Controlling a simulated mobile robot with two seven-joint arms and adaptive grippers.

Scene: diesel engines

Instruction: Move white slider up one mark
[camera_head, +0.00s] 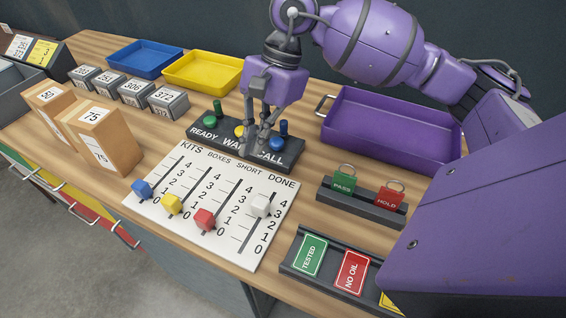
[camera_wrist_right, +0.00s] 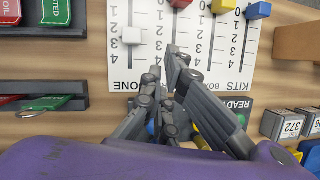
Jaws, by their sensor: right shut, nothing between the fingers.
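The white slider (camera_head: 261,206) is a small white cube on the DONE column, the rightmost column of the white board (camera_head: 215,243) in the head view. It stands partway up its track, above the lower marks; I cannot tell its exact mark. It also shows in the right wrist view (camera_wrist_right: 131,36), left of my fingers and apart from them. My right gripper (camera_head: 258,148) is shut and empty, above the black button panel (camera_head: 290,148) behind the board. Its fingertips also show in the right wrist view (camera_wrist_right: 173,62). My left gripper is out of view.
Blue (camera_head: 141,188), yellow (camera_head: 171,204) and red (camera_head: 204,219) sliders sit low on the other columns. Buttons stand up near my right gripper. A purple tray (camera_head: 390,132) and a padlock rack (camera_head: 360,204) lie to the right, brown boxes (camera_head: 110,140) to the left.

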